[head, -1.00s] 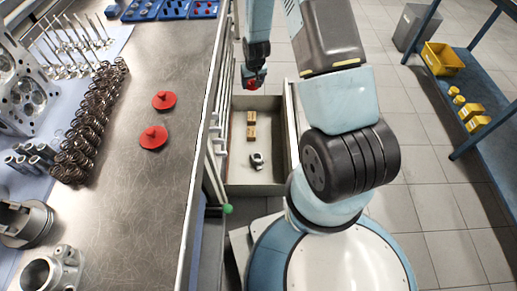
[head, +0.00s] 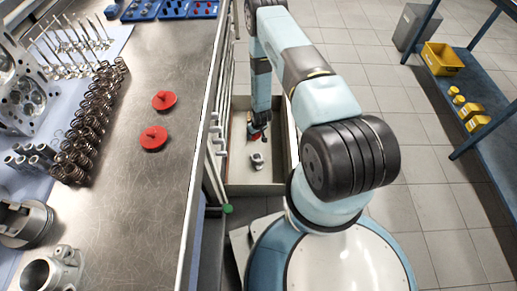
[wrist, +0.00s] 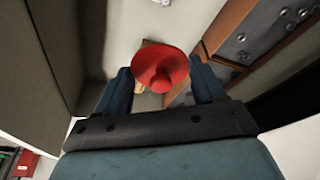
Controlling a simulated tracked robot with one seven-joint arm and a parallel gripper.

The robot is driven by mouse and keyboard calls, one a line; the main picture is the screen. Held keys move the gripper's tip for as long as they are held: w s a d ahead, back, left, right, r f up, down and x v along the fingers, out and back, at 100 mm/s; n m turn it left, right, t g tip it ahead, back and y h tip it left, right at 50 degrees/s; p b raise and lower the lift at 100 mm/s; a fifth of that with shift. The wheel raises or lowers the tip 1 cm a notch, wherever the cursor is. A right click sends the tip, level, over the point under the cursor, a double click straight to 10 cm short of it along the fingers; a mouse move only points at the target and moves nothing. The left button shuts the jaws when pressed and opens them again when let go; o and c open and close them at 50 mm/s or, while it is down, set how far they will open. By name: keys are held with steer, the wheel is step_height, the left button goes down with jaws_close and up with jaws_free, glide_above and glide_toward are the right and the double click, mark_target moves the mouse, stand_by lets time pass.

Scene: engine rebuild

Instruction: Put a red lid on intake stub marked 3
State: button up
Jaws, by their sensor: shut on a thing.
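My gripper (head: 257,134) is shut on a red lid (wrist: 160,68), whose round disc and knob show between the two blue fingers in the wrist view. In the head view the gripper is in or over the open drawer, and only a little red (head: 251,135) of the lid shows. I cannot tell its height above the drawer floor. Two more red lids, a far one (head: 164,100) and a near one (head: 153,138), lie on the metal bench. No intake stub marked 3 can be made out.
The open drawer (head: 240,189) holds a small white and dark part (head: 257,161). On the bench (head: 150,220) are several springs (head: 85,130), valves (head: 88,40), a cylinder head (head: 25,95) and blue trays (head: 172,8). A blue shelf (head: 490,80) stands right, across free floor.

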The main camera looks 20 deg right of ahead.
steer(key=s+f, duration=0.4)
steer(key=f, duration=0.9)
steer(key=shift+s+a+f+n, duration=0.15)
steer(key=shift+a+f+n, duration=0.05)
steer(key=shift+n, duration=0.1)
steer(key=shift+s+f, duration=0.1)
steer(key=shift+f, duration=0.85)
stand_by(2.6)
steer(key=o, duration=1.1)
steer(key=shift+r, duration=0.1)
steer(key=shift+r, duration=3.65)
